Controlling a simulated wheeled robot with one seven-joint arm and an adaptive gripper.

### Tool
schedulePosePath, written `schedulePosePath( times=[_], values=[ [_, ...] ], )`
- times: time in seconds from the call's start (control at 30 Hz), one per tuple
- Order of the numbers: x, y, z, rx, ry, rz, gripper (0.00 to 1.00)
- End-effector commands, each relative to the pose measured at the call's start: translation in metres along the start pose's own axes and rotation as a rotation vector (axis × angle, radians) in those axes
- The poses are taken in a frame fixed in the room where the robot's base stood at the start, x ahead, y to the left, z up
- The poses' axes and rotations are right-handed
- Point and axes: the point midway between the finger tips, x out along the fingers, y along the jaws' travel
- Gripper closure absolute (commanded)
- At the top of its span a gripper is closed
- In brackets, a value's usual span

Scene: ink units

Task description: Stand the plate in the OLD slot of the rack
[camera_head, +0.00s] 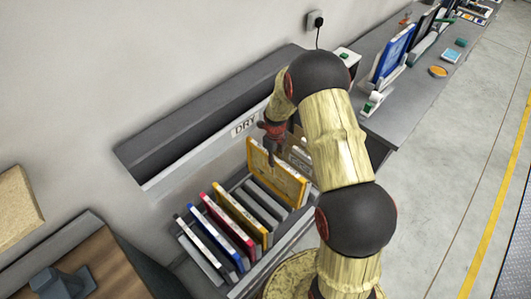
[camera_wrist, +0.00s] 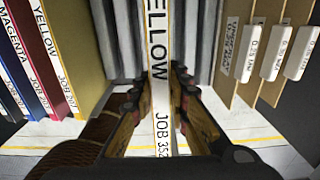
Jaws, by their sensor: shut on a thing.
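My gripper (camera_head: 272,158) is shut on a yellow-edged plate (camera_head: 278,180) over the right part of the rack (camera_head: 236,284). In the wrist view the plate's white edge (camera_wrist: 160,60) reads YELLOW and JOB 352, and the gripper's fingers (camera_wrist: 160,82) close on both sides of it. The plate stands roughly upright. I cannot tell whether its lower edge is inside a slot or above it. Grey dividers (camera_head: 264,203) with empty gaps lie left of it. No OLD label is readable.
Left in the rack stand a yellow plate (camera_head: 240,215) marked JOB 207, a magenta plate (camera_head: 228,225), a blue plate (camera_head: 215,237) and a black-edged one (camera_head: 199,251). Brown cards with thickness tags (camera_wrist: 271,60) stand close on the right. A wall channel marked DRY (camera_head: 244,125) runs behind.

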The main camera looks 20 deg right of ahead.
Motion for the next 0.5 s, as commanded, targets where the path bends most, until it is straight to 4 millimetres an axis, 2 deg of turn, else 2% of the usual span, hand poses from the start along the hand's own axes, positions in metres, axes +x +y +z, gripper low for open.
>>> schedulePosePath(
  times=[0.27,0.5],
  values=[
    [0.004,0.0,0.0,0.0,0.0,-0.002,1.0],
    [0.02,0.0,0.0,0.0,0.0,-0.002,1.0]
  ],
)
